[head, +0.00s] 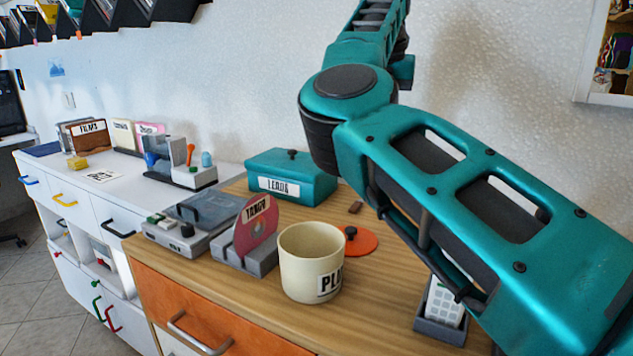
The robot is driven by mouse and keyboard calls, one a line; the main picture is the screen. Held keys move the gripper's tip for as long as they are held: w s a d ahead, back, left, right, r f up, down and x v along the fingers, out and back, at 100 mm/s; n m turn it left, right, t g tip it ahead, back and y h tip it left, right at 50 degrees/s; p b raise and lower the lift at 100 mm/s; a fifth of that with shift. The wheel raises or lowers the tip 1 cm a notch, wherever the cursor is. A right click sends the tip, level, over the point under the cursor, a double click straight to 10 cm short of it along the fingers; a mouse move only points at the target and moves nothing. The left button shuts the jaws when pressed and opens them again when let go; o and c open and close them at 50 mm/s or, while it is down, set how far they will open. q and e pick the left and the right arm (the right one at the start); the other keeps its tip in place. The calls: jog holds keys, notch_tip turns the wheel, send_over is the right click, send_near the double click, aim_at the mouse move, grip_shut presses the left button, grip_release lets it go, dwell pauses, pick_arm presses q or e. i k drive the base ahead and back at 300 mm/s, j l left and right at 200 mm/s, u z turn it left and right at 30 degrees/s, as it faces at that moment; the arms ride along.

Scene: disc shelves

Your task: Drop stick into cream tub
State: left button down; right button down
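The cream tub (300,272) stands upright on the wooden top, with a label starting "PL" on its front. Its mouth faces up, and I cannot see its bottom inside. A small dark brown piece (355,207) lies behind the tub, near the teal box; it may be the stick, but it is too small to tell. My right arm crosses the right side of the picture and rises out of the top edge, so its gripper is out of view. My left gripper is not in view either.
A teal "LEADS" box (290,182), an orange round lid (366,243) with a black knob, a grey rack (235,255) holding a red "TANGO" disc (257,228), and a grey player (184,228) surround the tub. A dark tray (438,328) sits at right. The wood in front is clear.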

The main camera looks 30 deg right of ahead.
aim_at(327, 278)
jog(key=k+l+u, duration=0.15)
jog(key=k+u, duration=0.25)
jog(key=k+l+u, duration=0.1)
jog(key=k+u, duration=0.3)
jog(key=i, duration=0.1)
